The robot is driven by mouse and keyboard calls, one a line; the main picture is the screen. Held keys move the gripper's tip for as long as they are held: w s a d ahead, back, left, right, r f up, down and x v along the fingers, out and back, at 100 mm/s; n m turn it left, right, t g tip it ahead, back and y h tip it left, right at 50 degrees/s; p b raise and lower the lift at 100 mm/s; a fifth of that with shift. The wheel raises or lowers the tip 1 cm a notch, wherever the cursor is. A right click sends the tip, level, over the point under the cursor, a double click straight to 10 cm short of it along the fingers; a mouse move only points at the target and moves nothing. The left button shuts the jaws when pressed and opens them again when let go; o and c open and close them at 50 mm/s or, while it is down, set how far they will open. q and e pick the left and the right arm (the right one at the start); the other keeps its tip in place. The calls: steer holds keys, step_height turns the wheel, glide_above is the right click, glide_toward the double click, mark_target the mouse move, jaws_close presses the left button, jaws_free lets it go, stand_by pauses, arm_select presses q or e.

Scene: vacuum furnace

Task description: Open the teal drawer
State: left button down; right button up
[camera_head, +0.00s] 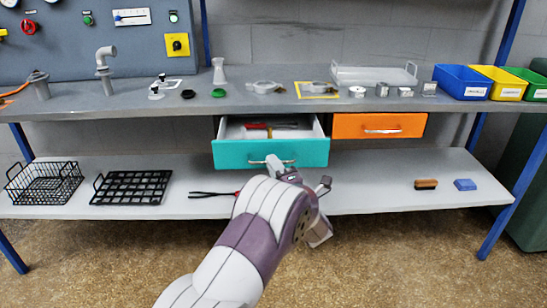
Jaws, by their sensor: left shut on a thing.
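The teal drawer (233,154) hangs under the grey bench top and stands pulled out. Its white inside shows, with red-handled and dark tools (270,126) lying in it. A silver bar handle (258,162) runs across its front. My left gripper (278,163) is at the middle of this front, shut on the handle. My left arm comes up from the bottom of the picture and covers part of the lower shelf. My right gripper is not in view.
The orange drawer (380,126) to the right is shut. Black wire baskets (130,188), a brush (426,184) and a blue block (465,185) lie on the lower shelf (365,190). Blue, yellow and green bins (462,83) stand at the bench's right end.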

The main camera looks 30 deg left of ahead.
arm_select(q)
steer(key=shift+s+d, duration=0.55)
steer(key=shift+s, duration=0.35)
steer(key=shift+s+d, duration=0.55)
steer(key=shift+s, duration=0.35)
steer(key=c, duration=1.2)
jaws_free()
steer(key=p+v, duration=0.1)
steer(key=v, duration=1.1)
steer(key=shift+s+d+f+p, duration=0.1)
steer(key=shift+d+f+p, duration=0.05)
steer(key=shift+d+p, duration=0.2)
